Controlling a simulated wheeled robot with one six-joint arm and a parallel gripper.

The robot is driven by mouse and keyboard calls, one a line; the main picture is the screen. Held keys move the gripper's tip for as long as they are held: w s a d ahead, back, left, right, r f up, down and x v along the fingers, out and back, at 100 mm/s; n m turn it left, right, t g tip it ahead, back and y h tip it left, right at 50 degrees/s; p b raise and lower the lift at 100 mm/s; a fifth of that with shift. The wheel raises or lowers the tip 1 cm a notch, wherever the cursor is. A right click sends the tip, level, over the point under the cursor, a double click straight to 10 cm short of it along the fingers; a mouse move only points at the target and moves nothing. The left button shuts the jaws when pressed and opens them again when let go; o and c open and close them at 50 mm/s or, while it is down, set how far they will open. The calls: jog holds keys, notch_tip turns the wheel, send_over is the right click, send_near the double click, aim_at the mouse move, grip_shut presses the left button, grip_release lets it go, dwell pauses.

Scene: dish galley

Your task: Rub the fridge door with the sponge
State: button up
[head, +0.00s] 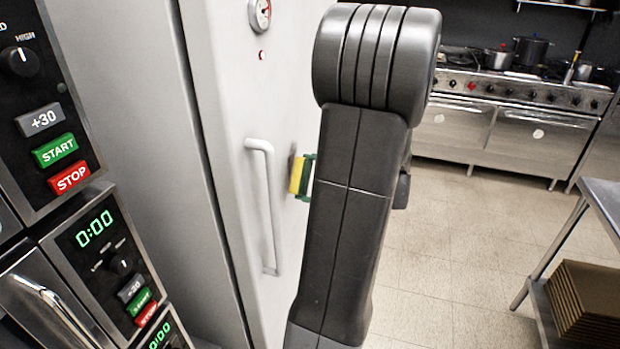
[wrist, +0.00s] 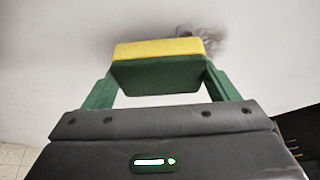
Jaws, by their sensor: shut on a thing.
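The sponge (head: 296,175) is yellow with a dark green side. My gripper (wrist: 155,85) is shut on it, with a green finger at each end, as the wrist view shows. The sponge's yellow face (wrist: 160,48) points at the white fridge door (head: 235,90) and is at or very near its surface; I cannot tell if they touch. A dark smudge (wrist: 212,42) shows on the door just beyond the sponge's right end in the wrist view. In the head view my arm hides most of my gripper and the door behind it.
The fridge's vertical handle (head: 264,205) stands out just left of the sponge. A dial gauge (head: 260,14) is higher on the door. Stacked microwaves (head: 100,240) are at the left. A stove (head: 515,120) with pots and a steel table (head: 603,195) are at the right. The floor between is clear.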

jog(key=shift+w+a, duration=0.3)
jog(key=shift+a, duration=0.65)
dwell(0.3)
